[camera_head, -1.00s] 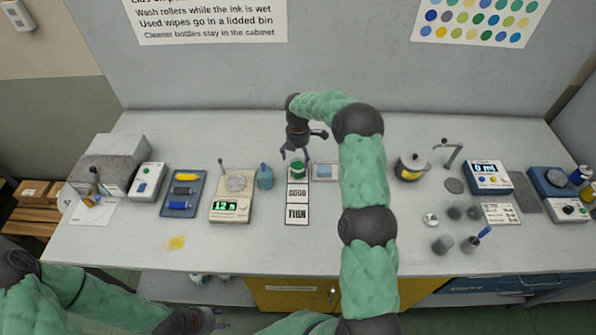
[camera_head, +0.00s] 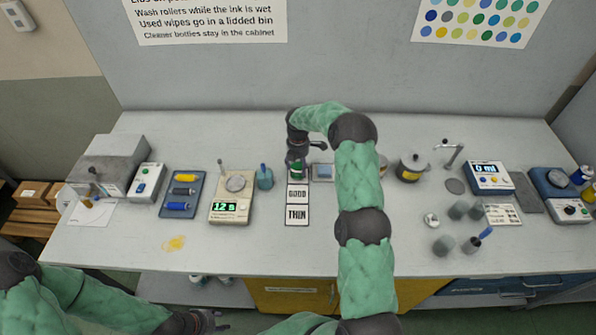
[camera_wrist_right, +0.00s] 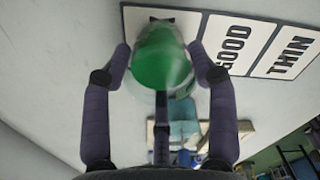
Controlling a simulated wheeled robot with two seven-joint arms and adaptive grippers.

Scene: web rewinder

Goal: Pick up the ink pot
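The ink pot (camera_wrist_right: 162,58), with green ink showing at its top, stands on the uppermost card of a strip, above the cards marked GOOD and THIN. In the head view the pot (camera_head: 297,174) is partly hidden by my right gripper (camera_head: 298,168). In the right wrist view my right gripper (camera_wrist_right: 159,52) is open, with its fingers on both sides of the pot. The left finger shows a small gap; whether the right finger touches is unclear. My left gripper (camera_head: 208,321) is low at the picture's bottom edge, away from the pot.
A teal bottle (camera_head: 264,177) and a scale (camera_head: 231,205) stand left of the card strip. A small grey tray (camera_head: 323,172) sits close on its right. A lidded pot (camera_head: 412,167) and several grey cups (camera_head: 458,210) are further right. The front middle bench is clear.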

